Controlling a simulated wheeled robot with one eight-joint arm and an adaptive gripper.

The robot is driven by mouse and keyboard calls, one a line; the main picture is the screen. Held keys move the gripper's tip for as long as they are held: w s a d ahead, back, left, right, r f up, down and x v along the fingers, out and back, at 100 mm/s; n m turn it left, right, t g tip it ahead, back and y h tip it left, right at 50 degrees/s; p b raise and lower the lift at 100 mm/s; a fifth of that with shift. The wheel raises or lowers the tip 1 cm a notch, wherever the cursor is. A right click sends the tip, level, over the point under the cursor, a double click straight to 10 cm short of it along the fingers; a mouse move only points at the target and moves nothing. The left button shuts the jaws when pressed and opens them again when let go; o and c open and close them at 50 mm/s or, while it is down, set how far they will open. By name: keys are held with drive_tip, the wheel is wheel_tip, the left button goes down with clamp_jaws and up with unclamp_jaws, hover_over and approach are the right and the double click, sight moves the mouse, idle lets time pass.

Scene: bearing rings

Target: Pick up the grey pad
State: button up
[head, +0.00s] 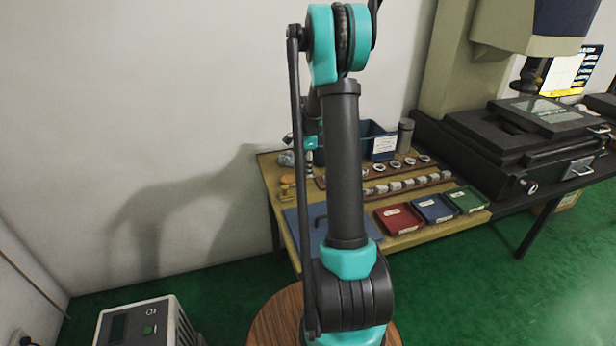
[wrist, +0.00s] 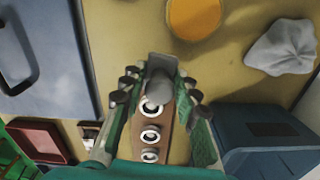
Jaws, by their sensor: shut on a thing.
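In the wrist view, a small grey piece that looks like the grey pad (wrist: 163,64) is between the tips of my gripper (wrist: 160,88). In the head view my gripper is mostly hidden behind my arm, near the back left of the table. I cannot tell how high the pad is above the table.
A wooden strip with bearing rings (wrist: 150,136) lies below my gripper. A blue mat (wrist: 50,60) lies left. Small trays (head: 399,218) line the table's front.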

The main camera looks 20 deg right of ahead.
wheel_tip(320, 180, up, 16)
drive_tip(key=shift+f, duration=0.15)
drive_tip(key=o, duration=0.7)
drive_tip(key=shift+c, duration=0.2)
drive_tip(key=c, duration=0.5)
drive_tip(key=shift+s+f, duration=0.1)
